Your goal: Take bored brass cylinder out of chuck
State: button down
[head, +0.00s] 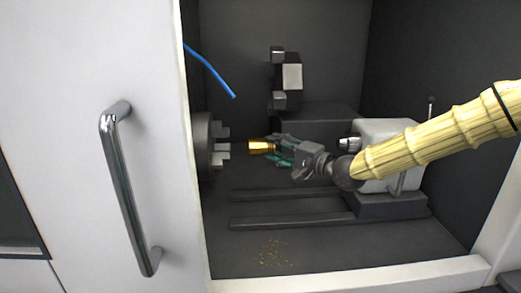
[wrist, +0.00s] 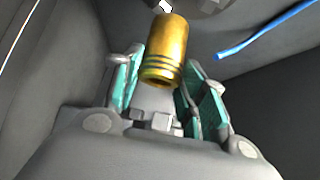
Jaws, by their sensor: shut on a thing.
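The bored brass cylinder (head: 262,147) lies level in my gripper (head: 281,150), to the right of the chuck jaws in the head view. In the wrist view the brass cylinder (wrist: 165,50) sticks out past my gripper (wrist: 158,85), with its grooved, bored end towards me. The teal finger pads are closed on its sides. The chuck (head: 205,145) is on the left wall of the machine. Its grey jaws (head: 222,147) show a gap between them and the cylinder, so the cylinder appears clear of the chuck.
A tool post (head: 286,78) stands at the back. A tailstock (head: 385,150) is on the right, behind my arm. A blue hose (head: 212,70) hangs at upper left. Two rails (head: 290,210) cross the floor, with brass chips (head: 272,250) in front. The door with its handle (head: 128,190) is at left.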

jog(key=d+p, duration=0.1)
jog(key=d, duration=0.6)
jog(key=shift+d+r, duration=0.15)
